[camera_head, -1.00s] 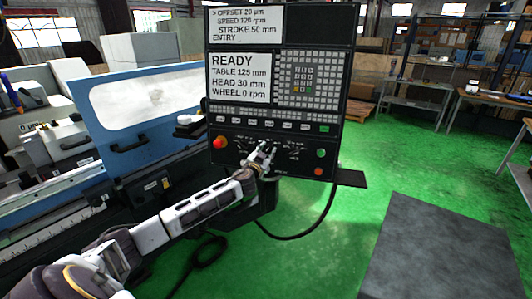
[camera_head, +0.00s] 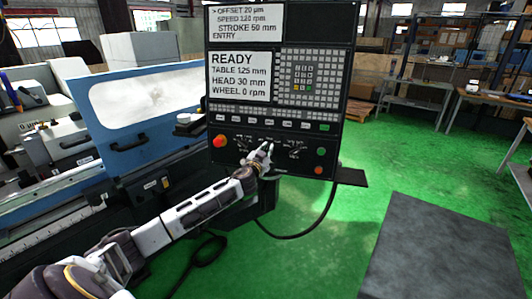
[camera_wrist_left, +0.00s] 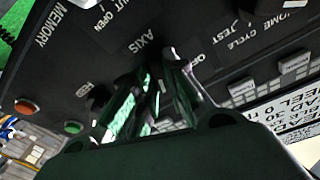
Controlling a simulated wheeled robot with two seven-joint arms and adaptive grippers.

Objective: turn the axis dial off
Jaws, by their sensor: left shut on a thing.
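The dark control panel (camera_head: 343,92) stands upright in front of me. My left gripper (camera_head: 266,147) is at its lower middle, among the row of dials. In the left wrist view the same gripper (camera_wrist_left: 152,82) has its fingers at the panel face, just below the AXIS label (camera_wrist_left: 143,46). It is shut on the axis dial, which sits between the fingers and is mostly hidden by them. I cannot tell the dial's setting. My right gripper is in neither view.
A red button (camera_head: 220,141) is left of the gripper; green and orange buttons (camera_head: 319,170) are to the right. The screen (camera_head: 240,76) reads READY, wheel 0 rpm. The blue grinder door (camera_head: 140,147) is at left. A black cable hangs below the panel.

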